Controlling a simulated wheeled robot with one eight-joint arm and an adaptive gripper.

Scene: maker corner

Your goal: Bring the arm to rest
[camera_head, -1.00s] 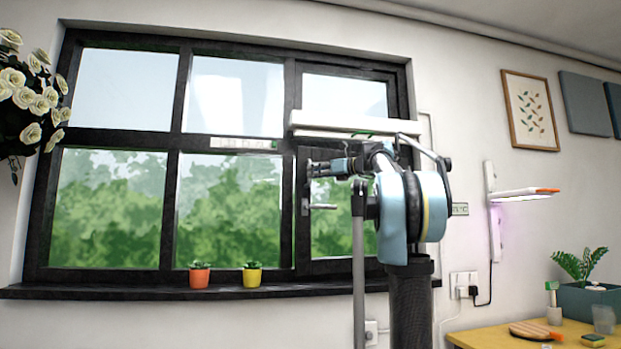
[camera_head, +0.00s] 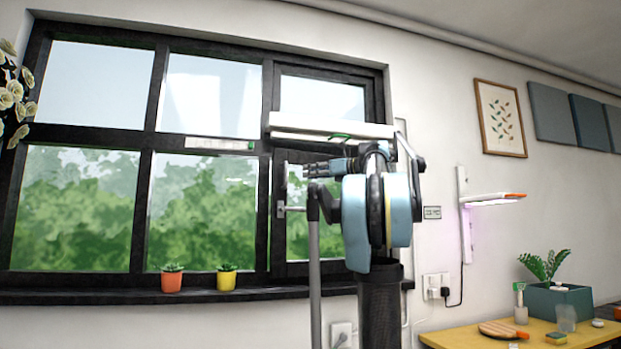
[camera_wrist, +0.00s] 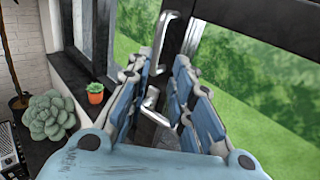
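My arm (camera_head: 381,305) stands upright in front of the window in the head view, its upper links folded over at the top. My gripper (camera_head: 312,169) points left there, in front of the right-hand window pane and a little above the window handle (camera_head: 290,209). In the wrist view my gripper (camera_wrist: 160,68) has its two blue-and-grey fingers apart, with nothing seen held between them. A metal handle (camera_wrist: 163,40) shows beyond the gap; I cannot tell how far it is from the fingers.
Orange (camera_head: 171,282) and yellow (camera_head: 227,281) plant pots stand on the dark windowsill (camera_head: 110,296). A yellow table (camera_head: 470,337) with a planter (camera_head: 558,304) is at the lower right. A lit lamp (camera_head: 492,199) juts from the wall. A succulent (camera_wrist: 50,116) shows in the wrist view.

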